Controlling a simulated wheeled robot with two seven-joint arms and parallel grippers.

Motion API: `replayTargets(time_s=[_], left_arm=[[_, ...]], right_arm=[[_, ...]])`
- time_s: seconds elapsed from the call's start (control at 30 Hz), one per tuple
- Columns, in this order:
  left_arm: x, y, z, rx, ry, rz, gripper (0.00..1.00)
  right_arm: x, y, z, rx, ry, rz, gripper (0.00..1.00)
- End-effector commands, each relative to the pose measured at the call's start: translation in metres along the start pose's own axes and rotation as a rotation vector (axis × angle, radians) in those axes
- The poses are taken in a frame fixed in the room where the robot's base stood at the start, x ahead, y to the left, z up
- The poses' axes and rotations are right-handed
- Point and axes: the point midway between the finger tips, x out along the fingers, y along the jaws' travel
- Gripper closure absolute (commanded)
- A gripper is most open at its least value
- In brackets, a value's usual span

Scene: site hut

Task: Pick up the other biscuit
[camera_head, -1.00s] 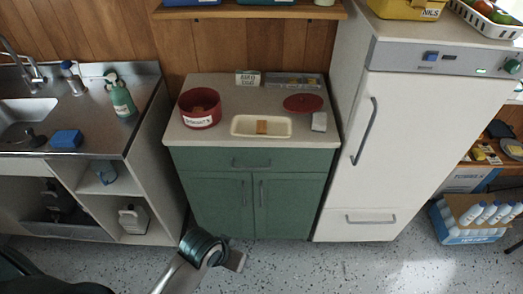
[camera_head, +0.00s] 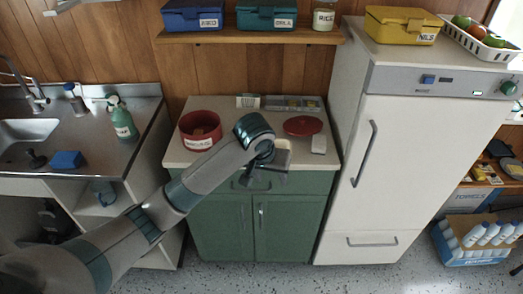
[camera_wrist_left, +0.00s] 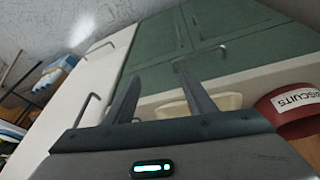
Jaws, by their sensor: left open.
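My left gripper (camera_head: 264,180) is open and empty, in front of the counter's front edge. In the left wrist view its two fingers (camera_wrist_left: 158,76) stand apart against the green cabinet front. The cream tray (camera_head: 283,145) is mostly hidden behind my left wrist; part of it shows in the left wrist view (camera_wrist_left: 228,101). No biscuit is visible on the tray now. The round red biscuit tin (camera_head: 186,127) stands open on the counter to the left, with something brown inside, too small to make out. The tin also shows at the right of the left wrist view (camera_wrist_left: 283,123).
A red lid (camera_head: 303,125), a whitish block (camera_head: 319,144), a small sign (camera_head: 248,100) and a grey divided tray (camera_head: 293,103) are on the counter. A white fridge (camera_head: 400,150) stands at the right. A shelf (camera_head: 250,37) with boxes hangs above.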

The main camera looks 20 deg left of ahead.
Motion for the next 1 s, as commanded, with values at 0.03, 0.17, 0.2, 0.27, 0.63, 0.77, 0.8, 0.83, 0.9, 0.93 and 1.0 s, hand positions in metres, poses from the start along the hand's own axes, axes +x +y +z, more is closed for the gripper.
replayTargets(time_s=[0.03,0.17,0.2,0.27,0.63,0.77,0.8,0.83,0.9,0.93,1.0], left_arm=[[-0.011,-0.004,-0.019,-0.017,0.011,-0.021,0.50],[-0.038,-0.015,-0.058,-0.075,0.021,-0.072,0.50],[-0.047,-0.019,-0.069,-0.094,0.025,-0.088,0.50],[-0.059,-0.024,-0.083,-0.122,0.030,-0.109,0.50],[-0.097,-0.041,-0.121,-0.212,0.047,-0.168,0.50],[-0.097,-0.041,-0.120,-0.213,0.047,-0.168,0.50],[-0.097,-0.041,-0.120,-0.213,0.047,-0.168,0.50],[-0.097,-0.040,-0.120,-0.212,0.047,-0.168,0.50],[-0.097,-0.040,-0.120,-0.212,0.047,-0.168,0.50],[-0.096,-0.040,-0.120,-0.212,0.047,-0.168,0.50],[-0.095,-0.041,-0.120,-0.212,0.046,-0.168,0.50]], right_arm=[[0.000,0.000,0.000,0.000,0.000,0.000,0.66],[0.000,0.000,0.000,0.000,0.000,0.000,0.66],[0.000,-0.001,0.000,0.000,0.000,-0.001,0.66],[0.000,-0.001,0.000,0.000,0.000,-0.001,0.66],[0.000,-0.005,-0.001,0.002,0.001,-0.004,0.66],[0.000,-0.004,-0.001,0.002,0.001,-0.004,0.66],[0.000,-0.004,-0.001,0.002,0.001,-0.004,0.66],[0.000,-0.004,-0.001,0.002,0.001,-0.004,0.66],[0.000,-0.004,-0.001,0.002,0.001,-0.004,0.66],[0.000,-0.004,-0.001,0.002,0.001,-0.004,0.66],[-0.001,-0.004,-0.001,0.002,0.001,-0.004,0.66]])
